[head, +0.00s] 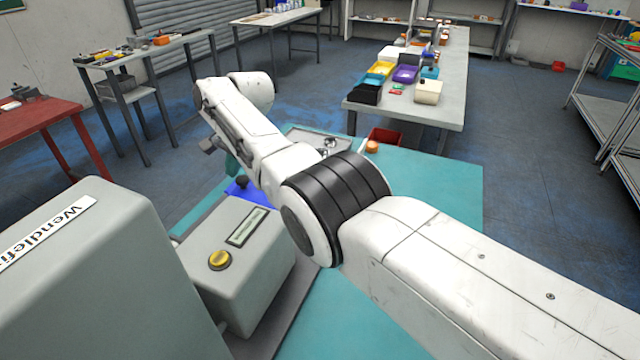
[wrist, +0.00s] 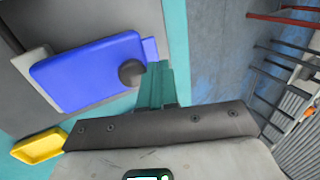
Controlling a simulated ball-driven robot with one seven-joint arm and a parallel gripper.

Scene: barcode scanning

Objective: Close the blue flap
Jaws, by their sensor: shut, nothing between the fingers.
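The blue flap (wrist: 85,75) with a dark round knob (wrist: 131,72) shows large in the wrist view, against a grey surface. In the head view the blue flap (head: 258,195) is partly hidden behind my arm and the grey machine (head: 235,235); its dark knob shows too. My gripper (wrist: 155,82) has teal fingers, shut and empty, just right of the knob in the wrist view; I cannot tell whether they touch it. In the head view my gripper (head: 232,166) is mostly hidden by my arm, close above the knob. How far the flap stands open is unclear.
A yellow tray (wrist: 40,146) lies at lower left in the wrist view. A red bin (head: 385,137) and an orange object (head: 372,147) are at the far side of the teal table (head: 440,195). The table's right part is clear. A large grey housing (head: 95,280) stands at left.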

